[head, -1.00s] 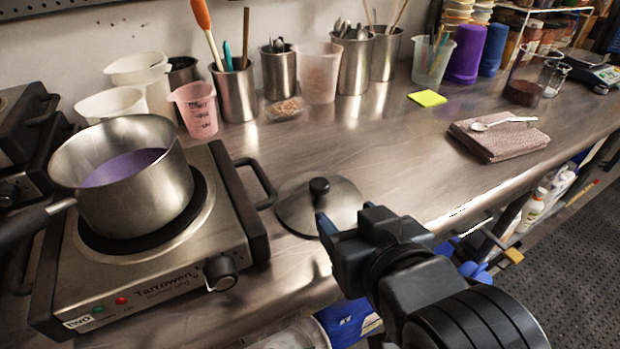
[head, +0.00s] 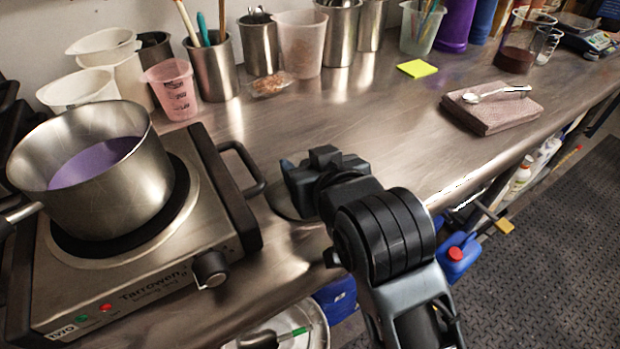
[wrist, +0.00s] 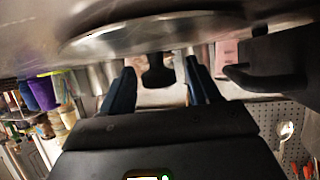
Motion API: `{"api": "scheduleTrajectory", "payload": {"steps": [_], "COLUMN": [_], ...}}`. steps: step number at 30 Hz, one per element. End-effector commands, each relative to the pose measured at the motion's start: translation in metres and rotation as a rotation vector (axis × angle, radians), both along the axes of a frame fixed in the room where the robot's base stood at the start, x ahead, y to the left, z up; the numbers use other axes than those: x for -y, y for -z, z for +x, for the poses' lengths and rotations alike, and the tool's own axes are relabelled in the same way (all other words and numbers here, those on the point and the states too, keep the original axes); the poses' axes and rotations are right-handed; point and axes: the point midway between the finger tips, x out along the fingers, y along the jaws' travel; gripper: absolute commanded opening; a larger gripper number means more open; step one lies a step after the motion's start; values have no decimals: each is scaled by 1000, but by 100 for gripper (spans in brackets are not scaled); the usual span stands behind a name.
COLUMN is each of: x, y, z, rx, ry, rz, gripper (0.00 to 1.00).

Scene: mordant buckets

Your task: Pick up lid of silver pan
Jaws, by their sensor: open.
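The silver lid (head: 284,203) lies flat on the steel bench, right of the hot plate. In the head view my gripper (head: 300,172) hides most of it, knob included. In the wrist view, which is upside down, the lid (wrist: 160,35) spans the top and its black knob (wrist: 157,72) shows between my two blue fingers. My gripper (wrist: 160,88) is open with a finger on each side of the knob; I see gaps and cannot tell how deep the knob sits. The silver pan (head: 105,185), uncovered with purple liquid inside, stands on the hot plate.
The hot plate (head: 150,270) has a side handle (head: 245,165) close to the lid's left. Cups and steel tool holders (head: 212,75) line the wall. A folded cloth (head: 490,112) with a spoon lies at right. The bench middle is clear.

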Motion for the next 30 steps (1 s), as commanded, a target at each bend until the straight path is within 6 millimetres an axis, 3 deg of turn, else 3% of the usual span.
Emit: {"api": "scheduleTrajectory", "payload": {"steps": [6, 25, 30], "x": [0, 0, 0], "y": [0, 0, -1], "z": [1, 0, 0], "rx": [0, 1, 2], "ry": [0, 0, 0], "rz": [0, 0, 1], "gripper": [61, 1, 0]}}
